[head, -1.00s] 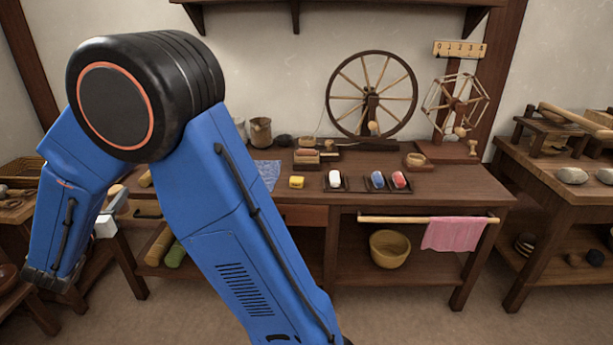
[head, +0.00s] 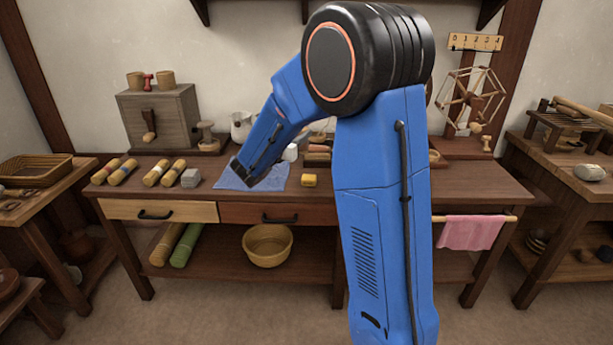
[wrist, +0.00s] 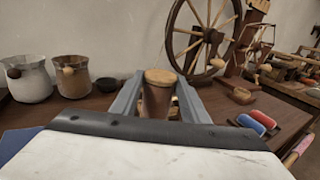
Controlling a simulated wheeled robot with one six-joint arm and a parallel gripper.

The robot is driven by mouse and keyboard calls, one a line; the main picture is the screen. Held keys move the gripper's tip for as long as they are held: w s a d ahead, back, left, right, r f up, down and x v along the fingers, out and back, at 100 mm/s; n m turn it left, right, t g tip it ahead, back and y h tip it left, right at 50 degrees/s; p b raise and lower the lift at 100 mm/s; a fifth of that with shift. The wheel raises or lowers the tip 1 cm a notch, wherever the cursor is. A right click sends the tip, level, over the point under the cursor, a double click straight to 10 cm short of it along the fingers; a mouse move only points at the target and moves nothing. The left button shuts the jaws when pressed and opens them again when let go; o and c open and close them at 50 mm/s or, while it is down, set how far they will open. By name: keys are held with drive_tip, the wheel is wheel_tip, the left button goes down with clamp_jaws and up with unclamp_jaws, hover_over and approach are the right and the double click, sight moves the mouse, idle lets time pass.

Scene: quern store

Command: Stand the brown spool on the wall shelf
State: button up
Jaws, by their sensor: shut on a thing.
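The brown spool (wrist: 157,101), with a paler round top, stands upright between the fingers of my gripper (wrist: 160,84) in the wrist view. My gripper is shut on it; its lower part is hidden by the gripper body. In the head view the fingers and spool are hidden behind my blue arm, and only a bit of white wrist shows above the workbench. Of the wall shelf, only the dark brackets (head: 490,13) show at the head view's top edge; its top surface is out of view.
In the wrist view, two pots (wrist: 72,75) stand left, a spinning wheel (wrist: 205,38) behind, and red and blue spools (wrist: 255,122) right.

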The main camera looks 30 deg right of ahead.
drive_tip(key=shift+s+d+r, duration=0.1)
drive_tip(key=shift+s+d, duration=0.05)
drive_tip(key=shift+d, duration=0.5)
drive_tip(key=shift+d+f, duration=0.2)
drive_tip(key=shift+a+f, duration=0.1)
drive_tip(key=shift+f, duration=4.6)
drive_tip(key=shift+f, duration=0.1)
drive_tip(key=o, duration=1.2)
drive_tip(key=shift+c, duration=0.2)
